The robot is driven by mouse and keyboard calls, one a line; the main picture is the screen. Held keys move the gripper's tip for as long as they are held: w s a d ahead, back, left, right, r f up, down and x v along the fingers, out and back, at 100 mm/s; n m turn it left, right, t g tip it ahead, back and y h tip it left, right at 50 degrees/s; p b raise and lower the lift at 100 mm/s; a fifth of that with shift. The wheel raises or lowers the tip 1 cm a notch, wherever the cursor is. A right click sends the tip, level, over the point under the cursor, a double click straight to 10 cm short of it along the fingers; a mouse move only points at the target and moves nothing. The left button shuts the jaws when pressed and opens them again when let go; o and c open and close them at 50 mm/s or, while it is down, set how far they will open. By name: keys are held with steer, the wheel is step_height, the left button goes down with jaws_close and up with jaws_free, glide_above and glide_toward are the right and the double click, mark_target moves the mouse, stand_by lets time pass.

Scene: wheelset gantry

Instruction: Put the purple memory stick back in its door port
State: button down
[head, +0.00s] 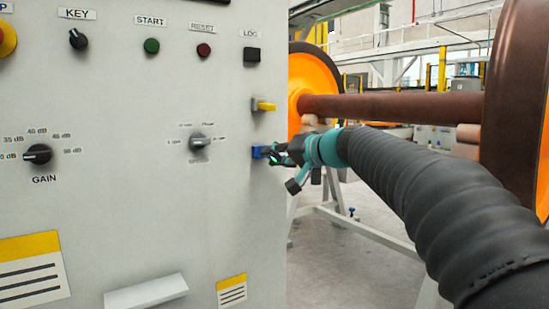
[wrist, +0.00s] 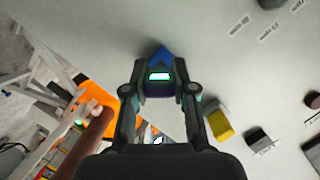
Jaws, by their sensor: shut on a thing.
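A blue block (head: 257,152) shows against the right part of the grey cabinet door, below a yellow-fronted fitting. The block appears at the door surface.
The door (head: 120,200) carries a gain knob (head: 37,154), a selector knob (head: 200,142) and several buttons. The yellow fitting (head: 264,105) is close above my gripper. An orange wheelset with a brown axle (head: 390,107) stands behind my arm. Floor shows right of the cabinet.

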steer(key=shift+w+a+p, duration=0.35)
steer(key=shift+w+a, duration=0.45)
steer(key=shift+w, duration=0.3)
stand_by(0.4)
steer(key=c, duration=0.9)
jaws_free()
steer(key=shift+o, duration=0.2)
steer(key=v, duration=1.2)
